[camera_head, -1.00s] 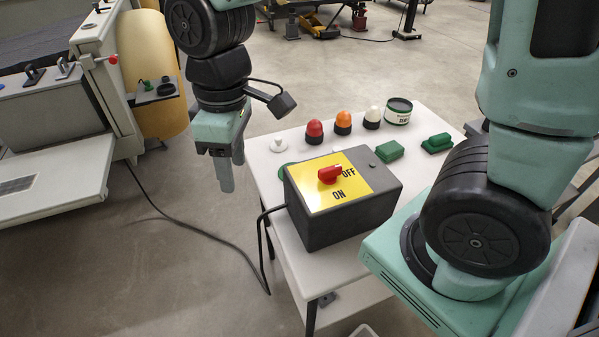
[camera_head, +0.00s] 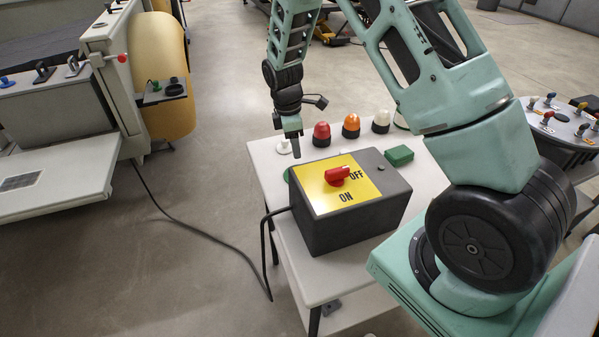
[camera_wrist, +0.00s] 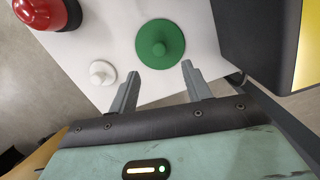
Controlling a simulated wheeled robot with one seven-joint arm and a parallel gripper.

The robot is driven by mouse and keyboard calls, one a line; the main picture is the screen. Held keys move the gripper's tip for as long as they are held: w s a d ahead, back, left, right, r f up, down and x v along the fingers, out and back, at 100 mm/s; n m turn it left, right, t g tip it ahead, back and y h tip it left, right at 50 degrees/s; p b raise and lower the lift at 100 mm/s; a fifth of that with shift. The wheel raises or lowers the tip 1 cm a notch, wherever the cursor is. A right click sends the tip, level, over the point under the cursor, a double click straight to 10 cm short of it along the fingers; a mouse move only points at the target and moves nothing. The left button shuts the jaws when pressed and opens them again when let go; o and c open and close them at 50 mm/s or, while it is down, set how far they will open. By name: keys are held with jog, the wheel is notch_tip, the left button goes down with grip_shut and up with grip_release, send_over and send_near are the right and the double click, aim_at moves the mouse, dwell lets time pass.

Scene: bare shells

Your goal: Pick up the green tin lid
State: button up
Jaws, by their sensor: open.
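The green tin lid (camera_wrist: 160,44) is a round disc with a small knob at its centre, lying flat on the white table in the wrist view. In the head view only a sliver of it (camera_head: 287,175) shows beside the switch box. My gripper (camera_wrist: 162,68) is open and empty. Its fingertips point toward the lid's near edge, one to each side of the knob's line; the lid is not between them. In the head view my gripper (camera_head: 296,148) hangs pointing down over the table's left part, above the lid.
A dark switch box (camera_head: 352,225) with a yellow face and red knob stands close beside the lid. A small white knobbed piece (camera_wrist: 103,73) and a red lamp (camera_wrist: 48,12) are near. Orange (camera_head: 351,126) and white (camera_head: 381,122) lamps and a green block (camera_head: 399,155) stand behind.

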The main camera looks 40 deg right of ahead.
jog(key=shift+s+d+f+p, duration=0.15)
jog(key=shift+f+p, duration=0.25)
jog(key=shift+f, duration=1)
jog(key=shift+d+f+p, duration=0.2)
jog(key=shift+f+p, duration=0.15)
jog(key=shift+f, duration=1)
jog(key=shift+s+d+f+p, duration=0.15)
jog(key=shift+f+p, duration=0.25)
jog(key=shift+f, duration=1)
jog(key=shift+w, duration=0.1)
grip_shut()
